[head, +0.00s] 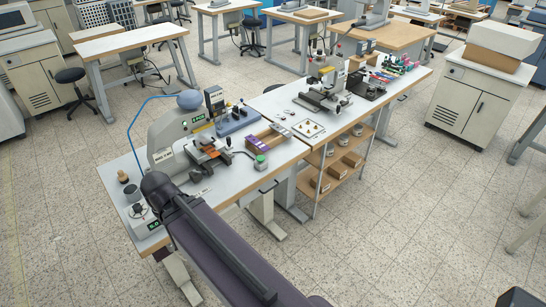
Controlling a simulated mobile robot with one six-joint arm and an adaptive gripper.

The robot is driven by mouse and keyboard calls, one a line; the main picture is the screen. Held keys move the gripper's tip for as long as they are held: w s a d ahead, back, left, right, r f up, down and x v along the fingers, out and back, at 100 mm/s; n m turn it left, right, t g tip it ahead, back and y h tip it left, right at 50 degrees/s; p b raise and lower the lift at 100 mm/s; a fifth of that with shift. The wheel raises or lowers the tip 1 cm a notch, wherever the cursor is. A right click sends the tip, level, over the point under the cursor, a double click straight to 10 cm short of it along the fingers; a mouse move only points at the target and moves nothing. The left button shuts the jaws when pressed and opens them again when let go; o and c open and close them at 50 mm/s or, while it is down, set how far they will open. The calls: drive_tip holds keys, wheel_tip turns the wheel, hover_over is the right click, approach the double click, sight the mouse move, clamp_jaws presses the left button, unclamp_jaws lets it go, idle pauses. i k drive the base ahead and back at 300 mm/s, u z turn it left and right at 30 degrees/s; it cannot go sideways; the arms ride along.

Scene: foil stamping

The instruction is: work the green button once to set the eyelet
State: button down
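A small grey box with a green button (261,159) on top stands at the front edge of the near bench, right of a light grey press (168,135). The button is small, and I cannot tell whether it is pressed. A second, smaller press (327,84) stands on the bench behind to the right; from here I cannot tell which machine holds an eyelet, and no eyelet can be made out. My arm, a long dark purple-grey link, crosses the lower middle, its upper end in front of the near bench's left part. My gripper does not show.
The near bench (119,179) also holds a purple-and-wood tray (268,138), a blue-grey device (236,119) and a small display box (150,227) at front left. A wooden shelf unit (343,176) stands under the second bench. Speckled floor is open to the right.

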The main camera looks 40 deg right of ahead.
sight(260, 158)
drive_tip(key=z, duration=1.15)
drive_tip(key=k, duration=0.95)
drive_tip(key=u, duration=0.05)
drive_tip(key=i, duration=0.85)
drive_tip(key=z, duration=0.05)
